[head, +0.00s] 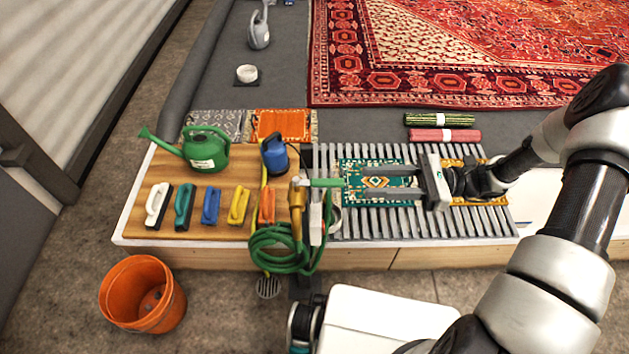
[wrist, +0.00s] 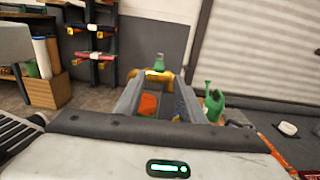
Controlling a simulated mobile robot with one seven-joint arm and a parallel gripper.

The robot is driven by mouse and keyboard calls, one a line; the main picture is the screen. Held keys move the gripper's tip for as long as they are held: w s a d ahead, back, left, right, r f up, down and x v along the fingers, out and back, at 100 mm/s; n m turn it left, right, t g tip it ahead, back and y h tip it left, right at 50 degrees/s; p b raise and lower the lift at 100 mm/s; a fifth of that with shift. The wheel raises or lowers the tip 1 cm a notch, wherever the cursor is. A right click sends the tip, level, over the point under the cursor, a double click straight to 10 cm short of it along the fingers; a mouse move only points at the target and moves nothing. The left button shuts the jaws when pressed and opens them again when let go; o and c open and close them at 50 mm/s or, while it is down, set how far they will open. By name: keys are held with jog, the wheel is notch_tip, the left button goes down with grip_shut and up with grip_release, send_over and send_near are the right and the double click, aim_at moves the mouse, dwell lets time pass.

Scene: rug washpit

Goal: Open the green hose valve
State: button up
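The green valve handle (head: 325,183) is a short bar at the top of a brass tap (head: 297,196), and points right toward my gripper. A coiled green hose (head: 283,248) hangs below the tap. My gripper (head: 366,183) is open and empty. Its two fingers point left at the handle, with a small gap between fingertips and handle end. In the wrist view, a green piece (wrist: 160,62) with brass-coloured metal below it shows beyond the fingertips and appears to be the handle and tap.
A slatted grate (head: 455,222) with small rugs lies under my gripper. An orange bucket (head: 143,294) is on the floor. A large red rug (head: 450,50) lies behind.

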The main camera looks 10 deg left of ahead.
aim_at(310, 182)
jog(key=b+x, duration=0.1)
jog(key=x, duration=1.4)
jog(key=shift+s+b, duration=0.15)
jog(key=shift+b, duration=0.15)
jog(key=shift+c, duration=0.4)
grip_shut()
